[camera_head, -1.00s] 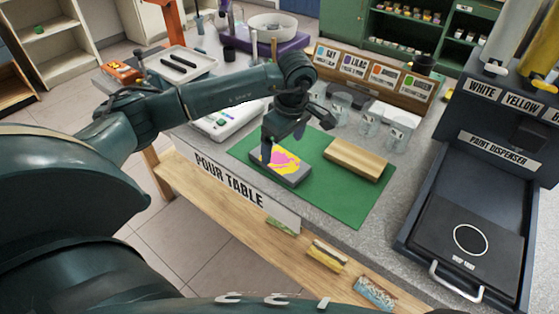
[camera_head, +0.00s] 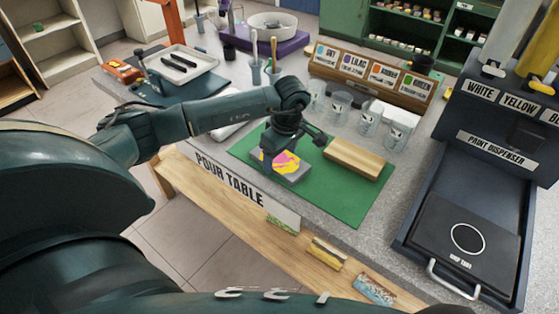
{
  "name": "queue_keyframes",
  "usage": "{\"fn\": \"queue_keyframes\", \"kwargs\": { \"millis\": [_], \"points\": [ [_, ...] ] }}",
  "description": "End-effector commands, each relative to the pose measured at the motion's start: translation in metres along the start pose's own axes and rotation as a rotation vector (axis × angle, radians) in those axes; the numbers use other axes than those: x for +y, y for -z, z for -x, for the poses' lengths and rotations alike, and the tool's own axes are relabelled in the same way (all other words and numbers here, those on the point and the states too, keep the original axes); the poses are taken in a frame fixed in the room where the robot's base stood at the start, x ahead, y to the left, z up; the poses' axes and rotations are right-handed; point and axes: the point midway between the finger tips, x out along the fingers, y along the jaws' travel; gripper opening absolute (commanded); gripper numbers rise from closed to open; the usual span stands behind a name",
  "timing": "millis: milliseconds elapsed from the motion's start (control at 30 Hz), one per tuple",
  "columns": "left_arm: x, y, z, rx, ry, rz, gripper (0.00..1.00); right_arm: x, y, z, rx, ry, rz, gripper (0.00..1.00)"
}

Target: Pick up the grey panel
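The grey panel (camera_head: 293,179) lies flat on the green mat (camera_head: 338,203) at the pour table; its top carries pink and yellow paint. My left gripper (camera_head: 292,150) is just above the panel, pointing down. Its fingers look spread, one over the panel's left part and the other toward its far right side. The gripper hides the panel's far left part. I cannot tell whether a finger touches the panel. My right gripper is not in view.
A wooden block (camera_head: 356,159) lies on the mat right of the panel. Clear cups (camera_head: 368,122) stand behind it, before a wooden label rack (camera_head: 368,78). The paint dispenser (camera_head: 470,200) is at the right. The mat's front right is bare.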

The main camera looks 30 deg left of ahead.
Motion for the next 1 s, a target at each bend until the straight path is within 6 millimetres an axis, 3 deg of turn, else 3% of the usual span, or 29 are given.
{"fn": "queue_keyframes", "kwargs": {
  "millis": [333, 633, 1000],
  "points": [
    [0.0, 0.0, 0.0, 0.0, 0.0, 0.0, 0.4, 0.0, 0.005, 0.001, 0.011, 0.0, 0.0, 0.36],
    [0.001, 0.001, 0.006, 0.0, -0.003, 0.001, 0.4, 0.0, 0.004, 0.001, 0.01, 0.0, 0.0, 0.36],
    [0.001, 0.012, 0.073, 0.001, -0.005, 0.001, 0.4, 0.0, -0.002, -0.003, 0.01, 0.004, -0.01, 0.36]
  ]
}}
